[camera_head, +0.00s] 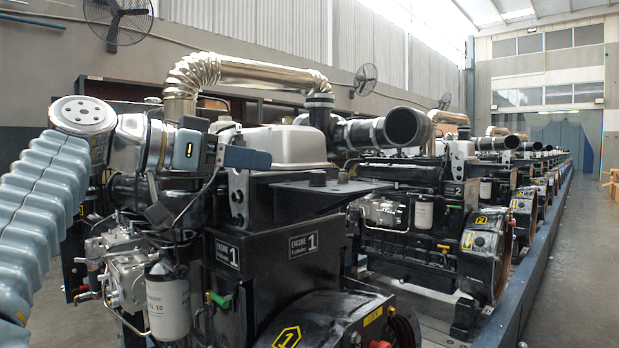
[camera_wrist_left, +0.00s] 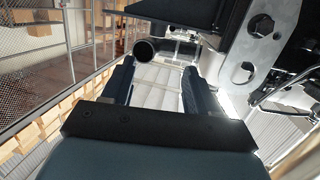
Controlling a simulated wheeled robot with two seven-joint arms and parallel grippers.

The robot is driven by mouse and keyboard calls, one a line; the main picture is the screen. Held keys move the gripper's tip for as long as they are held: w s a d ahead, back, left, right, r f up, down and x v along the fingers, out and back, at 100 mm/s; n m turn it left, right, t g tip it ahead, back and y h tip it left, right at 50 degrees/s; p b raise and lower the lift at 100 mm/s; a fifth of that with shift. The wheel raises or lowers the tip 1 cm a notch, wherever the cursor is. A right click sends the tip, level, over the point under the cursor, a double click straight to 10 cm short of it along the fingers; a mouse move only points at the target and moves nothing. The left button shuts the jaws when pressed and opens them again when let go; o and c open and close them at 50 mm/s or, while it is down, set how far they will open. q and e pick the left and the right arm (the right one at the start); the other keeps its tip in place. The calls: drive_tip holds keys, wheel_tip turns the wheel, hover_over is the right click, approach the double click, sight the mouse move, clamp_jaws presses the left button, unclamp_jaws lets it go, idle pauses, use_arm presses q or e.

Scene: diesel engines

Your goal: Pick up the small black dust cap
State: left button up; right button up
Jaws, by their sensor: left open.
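Two small black pieces stand on the flat black plate (camera_head: 330,188) of the nearest engine. The left piece (camera_head: 317,178) and the right piece (camera_head: 342,177) both look like a small cap, and I cannot tell which is the dust cap. My left gripper (camera_head: 252,150) is left of the plate, in front of the engine's silver cover, apart from both pieces. In the left wrist view its two fingers (camera_wrist_left: 158,70) are spread with nothing held between them. The small pieces cannot be made out in that view. My right gripper is not in view.
The nearest engine (camera_head: 265,255) carries a silver cover (camera_head: 285,145) and a shiny bent pipe (camera_head: 250,73) above the plate. A wide black pipe mouth (camera_head: 405,128) lies right of them. More engines recede right; the aisle floor (camera_head: 570,260) is clear.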

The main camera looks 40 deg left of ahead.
sight(318, 172)
use_arm(q)
drive_tip(key=x, duration=0.4)
drive_tip(key=p+x, duration=0.1)
drive_tip(key=x, duration=0.8)
drive_tip(key=shift+w+d+f, duration=0.15)
drive_tip(key=shift+d+f, duration=0.05)
drive_tip(key=shift+d, duration=0.15)
drive_tip(key=c, duration=1)
